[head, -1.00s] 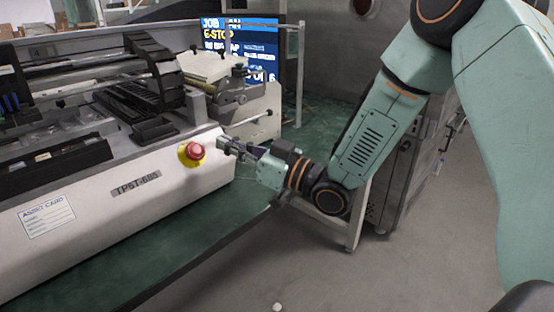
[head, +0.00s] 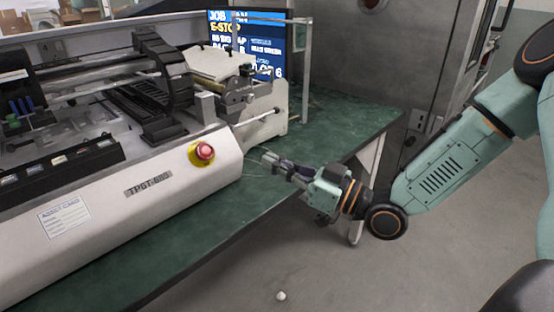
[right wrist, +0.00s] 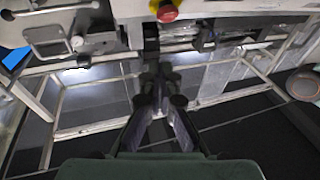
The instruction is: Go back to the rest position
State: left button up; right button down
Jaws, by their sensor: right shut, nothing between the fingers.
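My right gripper (head: 278,163) is shut and empty in the head view. It is in front of the machine's right end, over the green table's front edge, apart from the red emergency-stop button (head: 204,152) on its yellow base. In the right wrist view the gripper's fingers (right wrist: 158,80) meet at their tips, with nothing between them. The red button (right wrist: 167,12) shows at the top of that view, beyond the fingertips. The left gripper is in neither view.
A grey metal cabinet (head: 400,60) stands at the back right. Open grey floor (head: 420,270) lies in front of the table. A small white ball (head: 281,296) is on it.

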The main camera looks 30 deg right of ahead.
jog(key=shift+s, duration=0.1)
dwell(0.4)
